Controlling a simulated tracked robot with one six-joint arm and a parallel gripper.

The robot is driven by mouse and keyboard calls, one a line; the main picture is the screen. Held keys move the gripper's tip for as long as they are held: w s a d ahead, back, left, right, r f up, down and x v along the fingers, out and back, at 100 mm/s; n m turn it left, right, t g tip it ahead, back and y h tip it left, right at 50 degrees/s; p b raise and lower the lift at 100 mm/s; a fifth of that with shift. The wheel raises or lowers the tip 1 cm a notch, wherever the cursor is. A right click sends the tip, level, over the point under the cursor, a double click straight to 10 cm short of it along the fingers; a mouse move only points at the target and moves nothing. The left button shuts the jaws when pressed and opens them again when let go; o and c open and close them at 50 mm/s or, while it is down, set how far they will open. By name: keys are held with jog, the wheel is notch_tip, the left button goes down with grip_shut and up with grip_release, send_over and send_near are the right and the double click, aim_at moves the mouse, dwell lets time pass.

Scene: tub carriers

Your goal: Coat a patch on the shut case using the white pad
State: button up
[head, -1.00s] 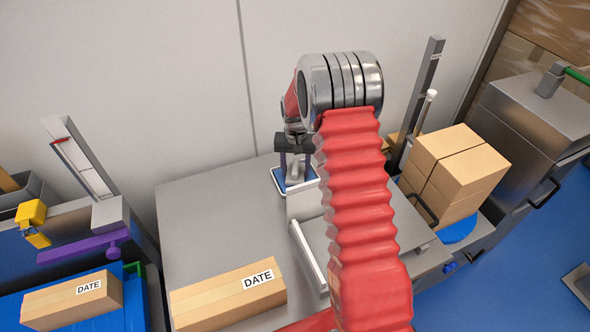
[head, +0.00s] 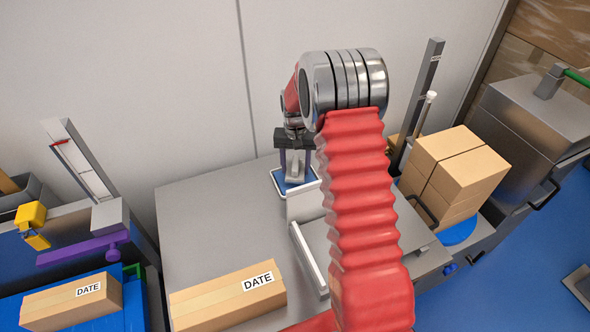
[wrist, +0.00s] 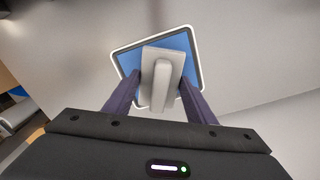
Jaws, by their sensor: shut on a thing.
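My gripper (head: 296,172) is shut on the white pad (wrist: 162,65), a pale grey-white block with a raised grip; the pad also shows in the head view (head: 294,180). It is over a small blue tray with a white rim (wrist: 195,60), which lies on the grey bench by the wall. I cannot tell whether the pad's underside touches the tray. A shut cardboard case (head: 215,297) with a DATE label lies at the bench's front left, apart from my gripper. Another shut DATE case (head: 60,306) lies on a blue surface at the far left.
Stacked cartons (head: 455,175) and a dark upright post (head: 420,100) are on the right. A purple bar and yellow part (head: 32,213) are at left. The bench between tray and case is bare.

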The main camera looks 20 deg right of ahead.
aim_at(296, 163)
jog(key=shift+r, duration=2.2)
notch_tip(296, 163, up, 14)
jog(key=s+a+f+n, duration=0.2)
jog(key=s+a+f, duration=0.1)
jog(key=a, duration=0.3)
jog(key=s+a+f+n, duration=0.2)
jog(key=a+f+n, duration=0.1)
jog(key=a, duration=0.3)
jog(key=shift+s+a+f, duration=0.4)
